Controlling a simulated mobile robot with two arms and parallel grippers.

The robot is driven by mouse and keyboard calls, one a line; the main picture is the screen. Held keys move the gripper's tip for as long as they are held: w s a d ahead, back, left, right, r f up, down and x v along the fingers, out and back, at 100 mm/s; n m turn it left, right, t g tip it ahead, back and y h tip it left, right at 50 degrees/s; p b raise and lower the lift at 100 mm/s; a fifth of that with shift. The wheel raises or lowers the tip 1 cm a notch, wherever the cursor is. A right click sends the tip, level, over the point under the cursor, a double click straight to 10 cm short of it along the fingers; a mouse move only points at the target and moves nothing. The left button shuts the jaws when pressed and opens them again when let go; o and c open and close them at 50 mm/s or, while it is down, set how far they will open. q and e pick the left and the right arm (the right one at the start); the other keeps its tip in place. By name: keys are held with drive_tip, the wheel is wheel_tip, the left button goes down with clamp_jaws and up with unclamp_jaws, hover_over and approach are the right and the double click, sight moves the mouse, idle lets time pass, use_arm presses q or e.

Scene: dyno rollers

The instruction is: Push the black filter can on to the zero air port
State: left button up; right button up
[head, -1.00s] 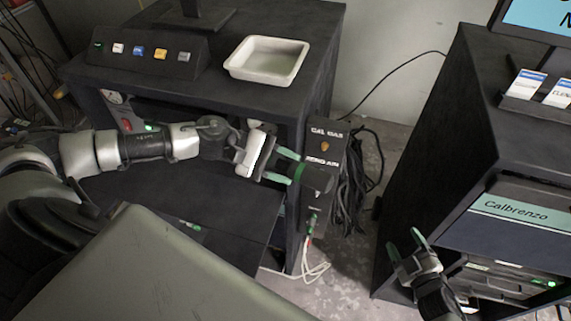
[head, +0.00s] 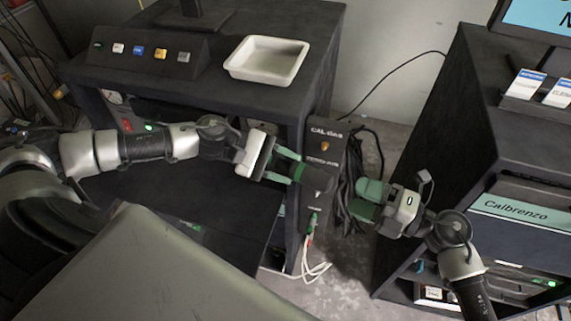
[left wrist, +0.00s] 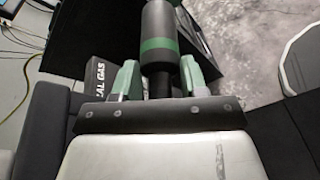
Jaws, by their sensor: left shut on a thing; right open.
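The black filter can (head: 314,179) lies on its side in front of the panel post (head: 318,208), at the ZERO AIR label (head: 321,160). Its green band (left wrist: 158,50) shows in the left wrist view. My left gripper (head: 291,168) is shut on the can, one green finger on each side. The can (left wrist: 159,22) sticks out past the fingertips. The zero air port is hidden, so I cannot tell whether the can touches it. My right gripper (head: 368,200) is open and empty, to the right of the can and the post.
A brass fitting (head: 325,146) sits under the CAL GAS label. Below the can, a green connector (head: 312,220) carries red and white cables. Black cables (head: 352,180) hang behind the post. A white tray (head: 267,60) stands on the bench. The Calbrenzo cabinet (head: 450,150) is at right.

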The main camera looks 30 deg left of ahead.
sight(331, 185)
drive_tip(key=shift+s+a, duration=0.15)
drive_tip(key=shift+a, duration=3.35)
drive_tip(key=c, duration=1)
use_arm(q)
drive_tip(key=o, duration=1)
use_arm(e)
drive_tip(key=shift+o, duration=0.2)
use_arm(q)
drive_tip(key=shift+a, duration=0.1)
drive_tip(key=shift+v, duration=4)
drive_tip(key=shift+w, duration=0.1)
use_arm(e)
drive_tip(key=shift+r, duration=0.1)
